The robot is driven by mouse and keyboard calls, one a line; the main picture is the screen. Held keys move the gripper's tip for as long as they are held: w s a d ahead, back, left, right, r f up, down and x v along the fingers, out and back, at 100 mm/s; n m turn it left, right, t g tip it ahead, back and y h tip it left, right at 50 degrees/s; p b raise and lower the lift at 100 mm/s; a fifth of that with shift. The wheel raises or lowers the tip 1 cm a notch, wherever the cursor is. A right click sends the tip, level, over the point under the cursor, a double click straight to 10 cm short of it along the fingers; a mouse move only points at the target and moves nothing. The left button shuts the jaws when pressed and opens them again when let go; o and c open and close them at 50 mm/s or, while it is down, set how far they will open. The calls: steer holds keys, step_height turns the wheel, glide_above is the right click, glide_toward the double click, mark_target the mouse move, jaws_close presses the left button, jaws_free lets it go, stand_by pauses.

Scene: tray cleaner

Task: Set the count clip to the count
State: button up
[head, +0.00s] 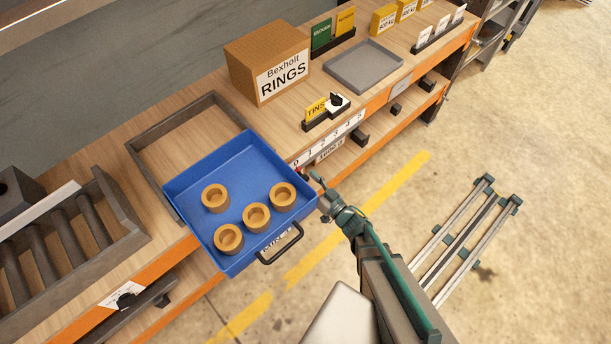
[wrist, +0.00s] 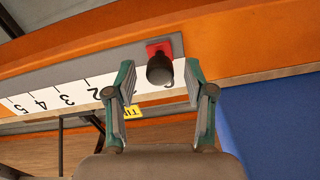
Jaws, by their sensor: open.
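The count clip (wrist: 160,66) is a black knob on a red plate, on the numbered white strip (wrist: 70,97) along the orange shelf edge. It is at the low-number end; the exact mark under it is hidden. My gripper (wrist: 160,80) is open, its two fingers on either side of the knob, with gaps visible. In the head view my gripper (head: 322,188) is beside the strip (head: 340,137), whose numbers run from 0 upward, and largely hides the clip. The blue tray (head: 180,186) holds several tan rings (head: 257,217).
The blue tray sticks out over the shelf edge, close to my gripper. A grey frame (head: 148,135) lies behind it. A box marked RINGS (head: 268,62), a black holder with a yellow TINS card (head: 316,108) and an empty grey tray (head: 364,66) stand on the bench.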

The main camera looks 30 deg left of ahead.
steer(key=shift+w+a, duration=0.2)
steer(key=shift+a, duration=0.5)
jaws_close()
